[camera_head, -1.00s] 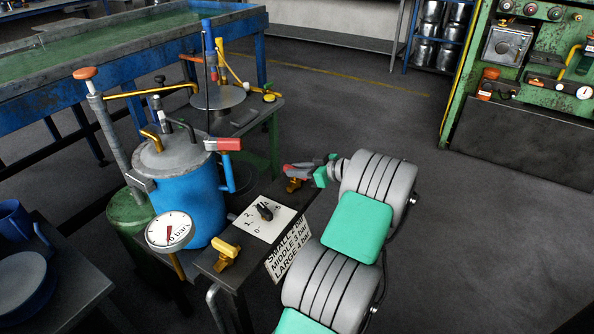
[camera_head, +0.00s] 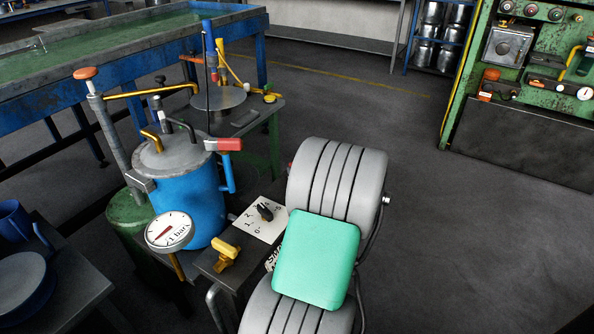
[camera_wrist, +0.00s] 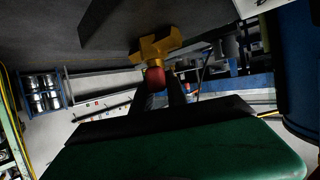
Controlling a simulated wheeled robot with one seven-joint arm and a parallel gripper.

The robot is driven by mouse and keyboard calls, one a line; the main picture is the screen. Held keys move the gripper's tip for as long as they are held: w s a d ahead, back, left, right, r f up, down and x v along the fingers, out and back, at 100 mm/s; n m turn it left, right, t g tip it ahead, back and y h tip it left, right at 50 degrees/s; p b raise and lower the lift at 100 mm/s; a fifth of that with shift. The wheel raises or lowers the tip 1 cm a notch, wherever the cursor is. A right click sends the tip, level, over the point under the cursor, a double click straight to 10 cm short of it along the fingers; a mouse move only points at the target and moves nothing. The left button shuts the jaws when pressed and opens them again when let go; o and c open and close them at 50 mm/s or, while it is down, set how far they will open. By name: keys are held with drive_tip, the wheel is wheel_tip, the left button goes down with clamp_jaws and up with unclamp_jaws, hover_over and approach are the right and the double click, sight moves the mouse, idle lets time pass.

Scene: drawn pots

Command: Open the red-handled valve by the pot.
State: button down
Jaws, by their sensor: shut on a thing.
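The red-handled valve shows in the wrist view, with a yellow body (camera_wrist: 153,45) and a red handle (camera_wrist: 156,77). My gripper (camera_wrist: 157,92) is shut on the red handle, its dark fingers on either side. In the head view my arm hides the gripper and nearly all of this valve. The blue pot (camera_head: 190,200) stands left of the arm, with a grey lid and a red-topped lever (camera_head: 222,144). The round gauge (camera_head: 169,230) in front of the pot reads about 1 bar.
A post with an orange cap (camera_head: 85,73) rises left of the pot. The floor at right (camera_head: 450,220) is clear.

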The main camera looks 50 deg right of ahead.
drive_tip(key=m+h, duration=0.1)
drive_tip(key=m+g+h+p, duration=0.1)
drive_tip(key=m+g+h, duration=0.1)
drive_tip(key=shift+w+a+r+p, duration=0.2)
drive_tip(key=shift+w+r+p, duration=0.05)
drive_tip(key=shift+w+p, duration=0.05)
drive_tip(key=shift+s+d+f+m+g+h, duration=0.1)
drive_tip(key=shift+m+g+h, duration=0.4)
drive_tip(key=shift+m+g, duration=0.3)
drive_tip(key=shift+f+m+g+h, duration=0.1)
drive_tip(key=shift+m+g+h, duration=0.4)
drive_tip(key=shift+m+g, duration=0.3)
drive_tip(key=shift+r, duration=0.1)
drive_tip(key=c, duration=1.3)
unclamp_jaws()
drive_tip(key=p+v, duration=0.1)
drive_tip(key=v, duration=0.6)
drive_tip(key=shift+s+a+r, duration=0.1)
drive_tip(key=shift+s+a, duration=0.05)
drive_tip(key=shift+a, duration=0.2)
